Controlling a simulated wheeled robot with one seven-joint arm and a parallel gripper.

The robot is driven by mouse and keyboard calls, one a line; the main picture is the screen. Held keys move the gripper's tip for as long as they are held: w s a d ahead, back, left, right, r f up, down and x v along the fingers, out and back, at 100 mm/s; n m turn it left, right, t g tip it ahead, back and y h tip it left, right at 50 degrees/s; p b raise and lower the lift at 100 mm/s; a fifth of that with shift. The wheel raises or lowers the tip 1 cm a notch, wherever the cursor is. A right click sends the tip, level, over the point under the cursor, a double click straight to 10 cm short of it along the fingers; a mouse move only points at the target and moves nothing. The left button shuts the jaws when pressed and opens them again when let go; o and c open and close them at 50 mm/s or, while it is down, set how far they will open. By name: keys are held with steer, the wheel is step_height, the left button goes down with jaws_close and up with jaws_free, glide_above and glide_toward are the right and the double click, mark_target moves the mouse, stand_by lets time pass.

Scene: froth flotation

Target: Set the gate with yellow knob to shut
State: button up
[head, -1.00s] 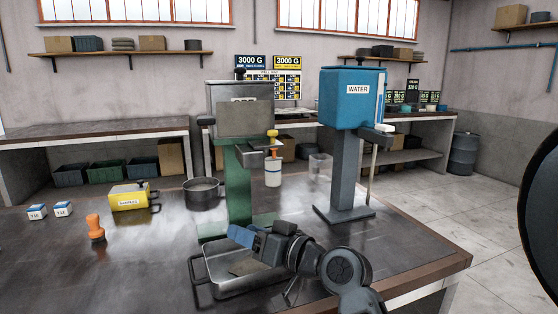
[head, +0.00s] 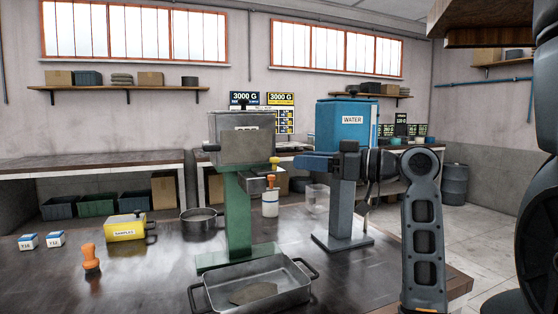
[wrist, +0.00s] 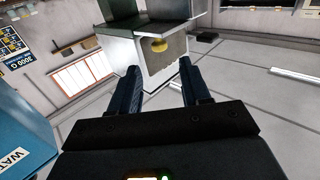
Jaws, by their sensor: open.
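A yellow knob (head: 274,161) stands at the right side of a grey hopper (head: 232,149) on a green stand (head: 237,205). A short grey spout is below the knob. The frames do not clearly show how the gate is set. My gripper (head: 298,162) is open and empty, just right of the knob at about its height. In the wrist view, the knob (wrist: 159,45) shows ahead of the gap between my dark blue fingers (wrist: 159,68), apart from them.
A blue water tank (head: 340,116) on a grey stand is close behind my gripper. A metal tray (head: 292,298) with a brown heap is below. A pot (head: 201,221), yellow box (head: 124,228) and orange-handled tool (head: 90,257) are on the table to the left.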

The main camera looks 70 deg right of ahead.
mark_target(281, 169)
steer(key=w, duration=0.7)
steer(key=shift+d+p, duration=0.3)
steer(key=shift+p, duration=0.1)
jaws_close()
